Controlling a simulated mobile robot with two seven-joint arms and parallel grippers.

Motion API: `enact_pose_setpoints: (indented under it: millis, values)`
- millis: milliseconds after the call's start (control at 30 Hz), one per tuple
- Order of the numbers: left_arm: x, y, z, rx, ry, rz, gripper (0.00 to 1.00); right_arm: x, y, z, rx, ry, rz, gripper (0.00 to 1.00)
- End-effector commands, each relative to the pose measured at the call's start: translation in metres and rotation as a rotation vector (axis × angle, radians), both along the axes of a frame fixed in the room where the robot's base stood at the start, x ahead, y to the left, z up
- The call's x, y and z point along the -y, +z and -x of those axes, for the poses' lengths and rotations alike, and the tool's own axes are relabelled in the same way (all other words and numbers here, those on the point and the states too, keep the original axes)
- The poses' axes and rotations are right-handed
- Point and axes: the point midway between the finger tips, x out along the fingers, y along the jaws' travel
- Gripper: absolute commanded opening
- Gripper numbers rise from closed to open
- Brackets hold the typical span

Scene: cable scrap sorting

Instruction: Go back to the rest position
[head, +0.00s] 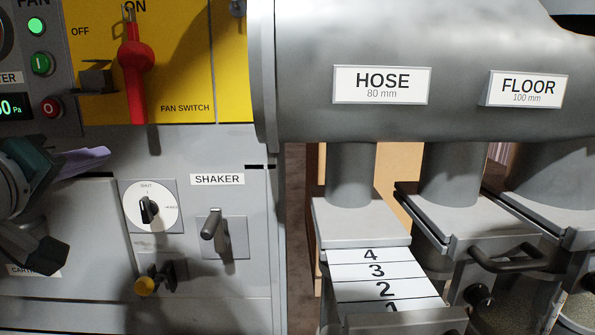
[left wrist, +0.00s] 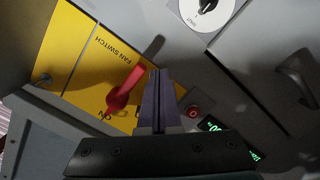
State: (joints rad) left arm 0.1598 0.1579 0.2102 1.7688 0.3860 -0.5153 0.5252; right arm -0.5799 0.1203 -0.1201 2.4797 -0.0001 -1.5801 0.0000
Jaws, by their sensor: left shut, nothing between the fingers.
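My left gripper (head: 98,155) is at the left edge in the head view, in front of the grey cabinet. Its purple fingers point right, with nothing between them. In the left wrist view the two fingers (left wrist: 157,78) lie together, shut and empty. They look close to the red fan switch lever (left wrist: 124,90) in that picture, but a gap shows. In the head view the red lever (head: 136,75) stands upright on the yellow panel, under the word ON. My right gripper is in neither view.
A dial (head: 150,207), the shaker lever (head: 212,224) and a yellow-tipped knob (head: 146,286) stick out of the cabinet. A green lamp (head: 37,27) is lit. Grey pipes labelled HOSE (head: 382,85) and FLOOR (head: 527,89), with slide gates below, fill the right side.

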Motion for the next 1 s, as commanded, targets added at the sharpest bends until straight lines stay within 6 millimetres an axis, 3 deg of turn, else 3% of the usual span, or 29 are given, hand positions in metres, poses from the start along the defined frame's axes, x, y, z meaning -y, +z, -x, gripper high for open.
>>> enact_pose_setpoints:
  millis: [33,100,267,400,567,600,767,1000]
  values:
    - [0.022,-0.014,0.021,-0.123,-0.061,-0.093,0.0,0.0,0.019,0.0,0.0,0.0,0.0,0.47]
    - [0.048,-0.043,0.056,-0.296,-0.152,-0.224,0.0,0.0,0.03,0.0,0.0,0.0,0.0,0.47]
    - [0.089,-0.087,0.152,-0.641,-0.363,-0.474,0.0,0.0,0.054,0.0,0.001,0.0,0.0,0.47]
    - [0.106,-0.098,0.233,-0.87,-0.527,-0.618,0.0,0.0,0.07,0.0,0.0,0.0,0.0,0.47]
    - [0.116,-0.088,0.317,-1.082,-0.699,-0.722,0.0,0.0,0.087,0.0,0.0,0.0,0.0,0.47]
    - [0.115,-0.067,0.314,-1.079,-0.695,-0.725,0.0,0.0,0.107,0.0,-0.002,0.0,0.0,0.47]
    - [0.114,-0.016,0.312,-1.075,-0.69,-0.722,0.0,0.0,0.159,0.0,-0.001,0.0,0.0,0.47]
    - [0.114,0.077,0.311,-1.073,-0.689,-0.72,0.0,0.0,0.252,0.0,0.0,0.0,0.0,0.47]
